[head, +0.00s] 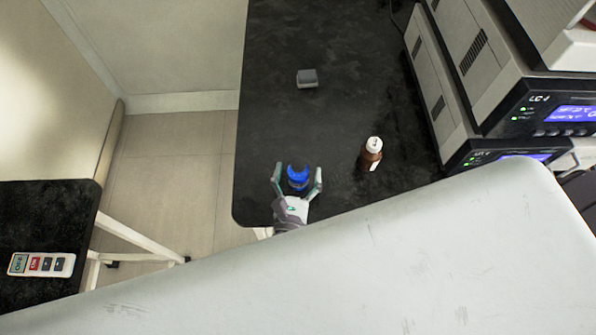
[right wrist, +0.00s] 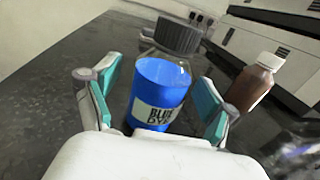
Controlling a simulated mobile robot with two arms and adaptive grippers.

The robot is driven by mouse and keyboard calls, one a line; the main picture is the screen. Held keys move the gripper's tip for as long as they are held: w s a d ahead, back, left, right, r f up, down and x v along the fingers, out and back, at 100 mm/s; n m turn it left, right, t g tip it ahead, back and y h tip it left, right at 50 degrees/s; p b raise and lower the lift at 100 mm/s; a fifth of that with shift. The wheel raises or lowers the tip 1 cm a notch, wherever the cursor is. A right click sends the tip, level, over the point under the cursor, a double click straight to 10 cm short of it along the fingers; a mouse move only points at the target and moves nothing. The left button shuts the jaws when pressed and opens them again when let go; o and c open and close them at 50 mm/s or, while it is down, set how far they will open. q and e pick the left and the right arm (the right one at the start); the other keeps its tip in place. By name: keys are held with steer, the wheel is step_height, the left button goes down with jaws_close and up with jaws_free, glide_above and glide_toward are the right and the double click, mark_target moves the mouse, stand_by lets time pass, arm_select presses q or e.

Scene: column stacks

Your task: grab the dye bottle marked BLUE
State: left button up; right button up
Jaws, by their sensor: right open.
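The BLUE dye bottle (head: 298,178) stands upright on the black bench near its front left corner. In the right wrist view the bottle (right wrist: 160,88) shows blue liquid, a grey cap and a label reading BLUE DYE. My right gripper (head: 298,182) is open, with one finger on each side of the bottle. In the right wrist view the right gripper (right wrist: 155,100) has its teal pads apart, with visible gaps beside the bottle. My left gripper is not in view.
A brown bottle with a white cap (head: 371,154) stands to the right on the black bench (head: 330,115). A small grey object (head: 307,78) lies farther back. Stacked LC instruments (head: 500,110) fill the right side. A white remote-like panel (head: 41,264) lies on another dark surface at left.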

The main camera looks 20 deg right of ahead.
steer(key=c, duration=1.3)
steer(key=shift+c, duration=0.5)
steer(key=shift+r, duration=0.15)
